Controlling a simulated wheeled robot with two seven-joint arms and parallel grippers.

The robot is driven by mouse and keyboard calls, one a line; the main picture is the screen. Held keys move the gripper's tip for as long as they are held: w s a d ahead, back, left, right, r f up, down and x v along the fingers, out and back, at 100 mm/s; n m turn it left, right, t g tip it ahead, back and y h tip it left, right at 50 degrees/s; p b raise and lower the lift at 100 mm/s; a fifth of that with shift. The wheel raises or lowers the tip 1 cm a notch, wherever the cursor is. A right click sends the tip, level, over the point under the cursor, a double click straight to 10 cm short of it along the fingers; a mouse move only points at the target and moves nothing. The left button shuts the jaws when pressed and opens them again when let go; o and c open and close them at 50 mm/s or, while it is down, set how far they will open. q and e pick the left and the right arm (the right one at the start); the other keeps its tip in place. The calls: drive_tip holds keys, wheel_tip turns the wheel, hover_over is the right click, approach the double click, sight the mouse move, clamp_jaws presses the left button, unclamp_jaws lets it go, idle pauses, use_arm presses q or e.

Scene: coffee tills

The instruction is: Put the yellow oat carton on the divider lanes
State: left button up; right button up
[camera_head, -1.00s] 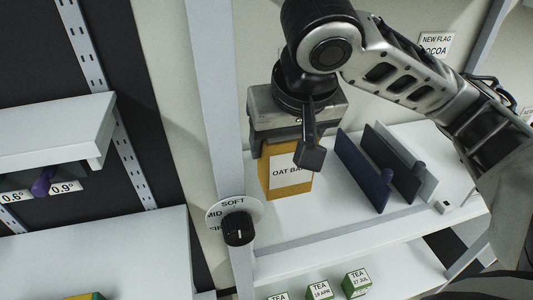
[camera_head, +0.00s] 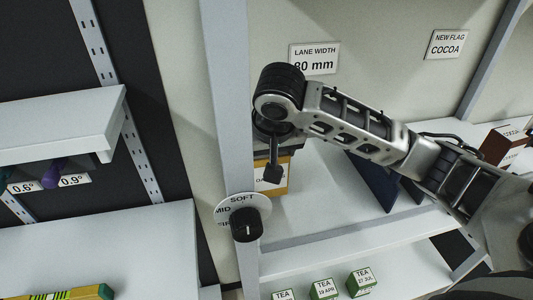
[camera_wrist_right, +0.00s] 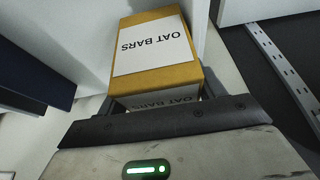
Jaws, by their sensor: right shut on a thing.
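The yellow oat carton (camera_head: 283,184), labelled OAT BARS, is at the left end of the white shelf with the dividers, mostly hidden by my arm. In the right wrist view the carton (camera_wrist_right: 155,72) lies between the fingers. My right gripper (camera_head: 277,150) is shut on it; whether the carton touches the shelf I cannot tell. The lane dividers start to its right: a dark blue one (camera_head: 377,184) shows beside my arm, and the others are largely hidden. Dark blue dividers (camera_wrist_right: 38,70) also show at the left in the wrist view. My left gripper is not in view.
A grey upright (camera_head: 224,110) and a SOFT/MID dial (camera_head: 246,224) stand close left of the carton. A LANE WIDTH 80 mm sign (camera_head: 314,58) is on the back wall. Green TEA boxes (camera_head: 323,289) sit on the shelf below. A brown cocoa box (camera_head: 503,145) stands far right.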

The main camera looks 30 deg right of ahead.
drive_tip(key=shift+s+f, duration=0.1)
drive_tip(key=shift+f, duration=0.55)
drive_tip(key=o, duration=1)
drive_tip(key=shift+s, duration=0.15)
drive_tip(key=shift+o, duration=0.2)
drive_tip(key=shift+f, duration=0.1)
drive_tip(key=shift+a, duration=0.15)
drive_tip(key=shift+r, duration=0.3)
drive_tip(key=d+v, duration=0.1)
drive_tip(key=v, duration=1.1)
drive_tip(key=shift+w+a+r, duration=0.25)
drive_tip(key=shift+a+r, duration=0.1)
drive_tip(key=shift+r, duration=0.1)
